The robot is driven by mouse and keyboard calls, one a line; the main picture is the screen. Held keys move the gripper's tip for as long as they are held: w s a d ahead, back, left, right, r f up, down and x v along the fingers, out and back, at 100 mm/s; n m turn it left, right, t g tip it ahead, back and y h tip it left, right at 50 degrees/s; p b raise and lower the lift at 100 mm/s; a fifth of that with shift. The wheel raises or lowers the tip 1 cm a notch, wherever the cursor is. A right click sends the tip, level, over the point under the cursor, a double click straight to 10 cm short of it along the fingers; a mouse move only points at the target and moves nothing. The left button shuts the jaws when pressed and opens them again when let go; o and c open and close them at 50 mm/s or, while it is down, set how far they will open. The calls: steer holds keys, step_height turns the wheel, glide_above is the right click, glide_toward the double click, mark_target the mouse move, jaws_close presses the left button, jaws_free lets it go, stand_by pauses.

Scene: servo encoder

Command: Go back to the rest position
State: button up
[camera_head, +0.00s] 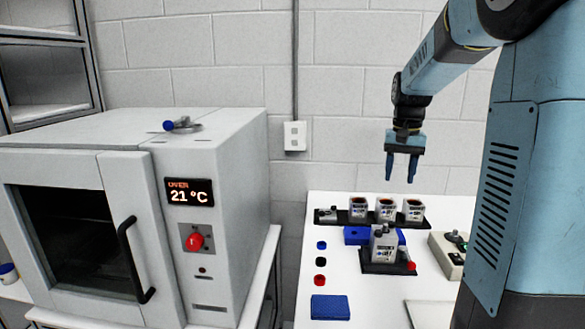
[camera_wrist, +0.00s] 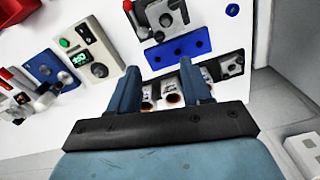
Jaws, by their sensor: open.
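My gripper (camera_head: 402,168) hangs from my blue arm in the head view, pointing down above the back of the white table. Its two blue fingers are apart with nothing between them. In the wrist view my gripper (camera_wrist: 168,85) also shows open and empty, with the table and its objects below it. The fingers look clear of everything under them.
A black rack (camera_head: 345,224) with several small motor-like units stands at the table's back. A servo unit (camera_head: 384,246) sits on a black base before it. A blue block (camera_head: 330,307) lies at the front. An oven (camera_head: 230,215) reading 21 °C stands left.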

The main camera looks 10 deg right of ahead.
steer(key=s+a+n+t, duration=0.1)
steer(key=s+a, duration=0.2)
steer(key=s, duration=0.5)
steer(key=s+a+r+n+t, duration=0.1)
steer(key=s+a, duration=0.3)
steer(key=s, duration=0.4)
steer(key=s+a+n+t, duration=0.2)
steer(key=s+a+t, duration=0.1)
steer(key=s, duration=0.5)
steer(key=shift+s+a+r+n, duration=0.2)
steer(key=shift+a+n, duration=0.1)
steer(key=shift+a, duration=0.35)
steer(key=shift+c, duration=0.6)
